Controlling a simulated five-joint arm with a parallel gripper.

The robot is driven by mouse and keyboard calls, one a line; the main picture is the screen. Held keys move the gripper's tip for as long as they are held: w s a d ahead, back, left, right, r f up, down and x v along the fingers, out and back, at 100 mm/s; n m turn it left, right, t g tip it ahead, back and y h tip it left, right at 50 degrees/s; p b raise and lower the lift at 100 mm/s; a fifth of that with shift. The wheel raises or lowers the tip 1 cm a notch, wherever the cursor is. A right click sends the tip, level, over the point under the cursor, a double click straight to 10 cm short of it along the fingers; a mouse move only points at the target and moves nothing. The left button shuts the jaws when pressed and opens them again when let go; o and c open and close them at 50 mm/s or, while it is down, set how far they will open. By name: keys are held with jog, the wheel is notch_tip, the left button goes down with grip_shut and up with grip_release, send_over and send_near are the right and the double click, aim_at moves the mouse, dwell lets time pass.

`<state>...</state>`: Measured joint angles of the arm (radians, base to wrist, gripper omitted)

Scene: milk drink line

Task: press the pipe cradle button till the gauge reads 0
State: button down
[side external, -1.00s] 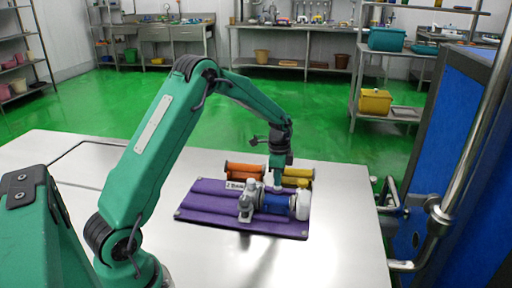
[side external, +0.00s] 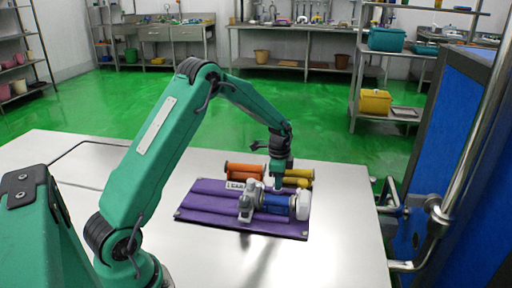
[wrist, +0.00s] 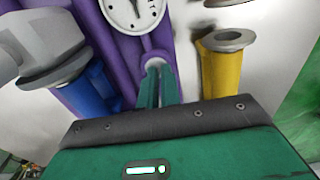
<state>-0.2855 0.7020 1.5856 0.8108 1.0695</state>
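The purple pipe cradle (side external: 207,207) lies on the steel table and bears a blue and white pipe piece with grey metal fittings (side external: 272,203). My gripper (side external: 277,187) points down at the cradle's back side, behind the pipe piece. In the wrist view, my gripper's two green fingers (wrist: 157,68) are together, with nothing seen between them. Their tips are at a small pale round part in the purple cradle; I cannot tell whether they touch it, and the button is not clearly seen. A white gauge dial (wrist: 122,10) is cut off by the top edge; its reading cannot be told.
Orange rolls (side external: 245,169) and yellow rolls (side external: 298,177) lie behind the cradle, and a yellow pipe (wrist: 222,72) stands right of the fingers. A small white label (side external: 235,186) sits at the cradle's back. A blue panel (side external: 470,140) stands at right.

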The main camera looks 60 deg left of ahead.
jog(key=shift+s+d+f, duration=0.2)
jog(key=shift+s+f, duration=0.15)
jog(key=shift+f, duration=0.3)
notch_tip(320, 180, up, 15)
jog(key=shift+w+r, duration=0.15)
jog(key=shift+w, duration=0.1)
dwell(0.5)
